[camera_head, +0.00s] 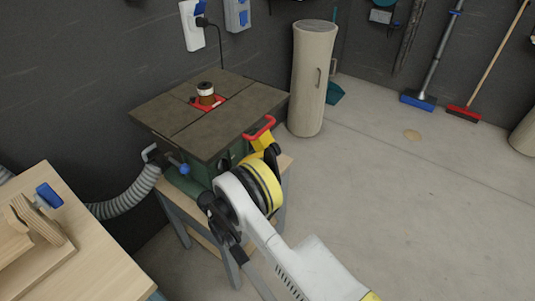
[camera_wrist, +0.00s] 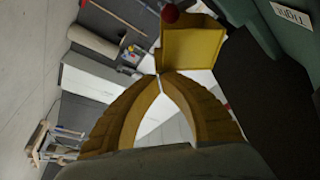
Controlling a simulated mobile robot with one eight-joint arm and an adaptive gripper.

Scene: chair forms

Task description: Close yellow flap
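The yellow flap (camera_head: 262,140) stands out from the front right side of the green machine (camera_head: 205,171), with a red handle (camera_head: 260,127) at its top. In the wrist view the yellow flap (camera_wrist: 192,48) is just beyond my fingertips, with a round red end (camera_wrist: 169,14) at its upper corner. My gripper (camera_wrist: 159,76) has its two curved fingers meeting at the tips, with only a gap between them lower down. The tips are at or very near the flap's lower left corner; I cannot tell if they touch.
The machine's dark top (camera_head: 190,125) carries a red-ringed tool (camera_head: 206,95). A tall beige bin (camera_head: 312,80) stands behind right. A workbench (camera_head: 85,275) is at lower left, with a grey hose (camera_head: 130,198) nearby.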

